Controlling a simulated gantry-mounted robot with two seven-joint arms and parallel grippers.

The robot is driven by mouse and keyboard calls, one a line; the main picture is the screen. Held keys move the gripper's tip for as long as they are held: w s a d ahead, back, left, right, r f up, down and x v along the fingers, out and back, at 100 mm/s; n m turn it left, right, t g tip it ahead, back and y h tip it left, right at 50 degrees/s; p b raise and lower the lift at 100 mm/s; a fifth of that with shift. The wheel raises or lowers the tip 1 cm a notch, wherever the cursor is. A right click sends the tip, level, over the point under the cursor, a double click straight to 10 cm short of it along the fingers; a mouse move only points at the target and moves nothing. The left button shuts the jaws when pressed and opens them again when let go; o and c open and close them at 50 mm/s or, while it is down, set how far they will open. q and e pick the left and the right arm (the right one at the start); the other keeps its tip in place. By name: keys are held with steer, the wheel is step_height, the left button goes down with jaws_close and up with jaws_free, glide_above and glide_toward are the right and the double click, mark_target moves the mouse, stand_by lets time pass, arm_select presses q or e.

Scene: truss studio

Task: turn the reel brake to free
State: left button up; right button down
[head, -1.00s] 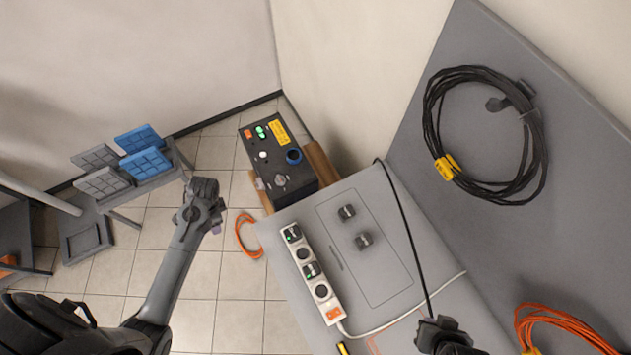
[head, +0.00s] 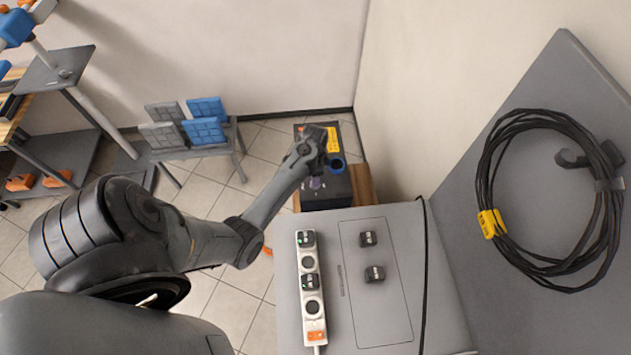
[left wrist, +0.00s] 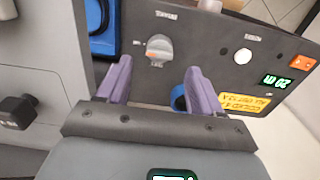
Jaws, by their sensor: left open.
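My right gripper is out of view.
The panel also has a white button (left wrist: 243,55), an orange switch (left wrist: 302,62), a green display (left wrist: 275,82) and a blue ring (left wrist: 178,99). A power strip (head: 310,285) lies on the grey case (head: 375,225). A black cable coil (head: 490,180) hangs at right.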

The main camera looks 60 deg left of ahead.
arm_select(q)
steer(key=shift+f+b, duration=0.3)
steer(key=shift+f, duration=2.85)
steer(key=c, duration=1.1)
steer(key=shift+o, duration=0.2)
